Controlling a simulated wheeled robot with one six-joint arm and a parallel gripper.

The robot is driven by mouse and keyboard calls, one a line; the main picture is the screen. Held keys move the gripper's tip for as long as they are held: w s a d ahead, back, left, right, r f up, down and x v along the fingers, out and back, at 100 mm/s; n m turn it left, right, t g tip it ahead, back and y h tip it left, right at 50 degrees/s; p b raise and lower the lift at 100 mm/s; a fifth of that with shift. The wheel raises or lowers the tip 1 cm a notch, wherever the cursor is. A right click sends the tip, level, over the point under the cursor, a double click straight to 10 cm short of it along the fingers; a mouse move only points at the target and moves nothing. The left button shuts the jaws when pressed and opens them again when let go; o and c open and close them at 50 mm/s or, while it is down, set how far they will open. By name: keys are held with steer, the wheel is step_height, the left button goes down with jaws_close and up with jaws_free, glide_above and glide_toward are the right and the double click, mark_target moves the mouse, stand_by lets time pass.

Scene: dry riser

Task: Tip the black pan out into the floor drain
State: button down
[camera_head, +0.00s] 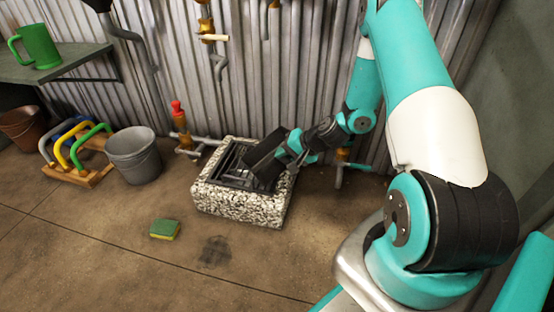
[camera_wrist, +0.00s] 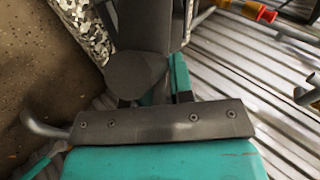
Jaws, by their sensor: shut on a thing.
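The black pan (camera_head: 264,160) is over the floor drain, tilted, with its lower end toward the grate. My gripper (camera_head: 284,152) is shut on the pan at its right side. In the wrist view the dark pan (camera_wrist: 145,28) runs up from my gripper's teal fingers, and its inside is hidden. The floor drain (camera_head: 236,209) is a box-like pit with a speckled stone kerb and a dark grate inside. The pan and my gripper hide the right part of the grate. Whether the pan touches the grate or holds anything, I cannot tell.
Behind the drain, a corrugated metal wall carries pipes and a brass valve with a red top (camera_head: 178,112). A grey bucket (camera_head: 134,158), a wooden rack with coloured handles (camera_head: 78,150) and a brown pot (camera_head: 22,128) stand left. A sponge (camera_head: 164,229) lies on open floor in front.

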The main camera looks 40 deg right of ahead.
steer(key=shift+s+d+f+t+y+b, duration=0.2)
steer(key=shift+s+d+f+t+b, duration=0.1)
steer(key=shift+f+b, duration=0.3)
steer(key=shift+s+d+f+t+y+b, duration=0.2)
steer(key=shift+d+f+b, duration=0.05)
steer(key=shift+f+b, duration=0.3)
steer(key=b, duration=0.1)
steer(key=t+y+b, duration=0.1)
steer(key=b, duration=0.1)
steer(key=f+t+y+b, duration=0.1)
steer(key=shift+s+d+m+b, duration=0.25)
steer(key=shift+s+m+b, duration=0.05)
steer(key=shift+b, duration=0.05)
steer(key=shift+s+d+f+t+y+b, duration=0.15)
steer(key=shift+t+y+b, duration=0.15)
steer(key=shift+t+b, duration=0.35)
steer(key=shift+t+y+b, duration=0.25)
steer(key=shift+y+b, duration=0.05)
steer(key=shift+r, duration=0.2)
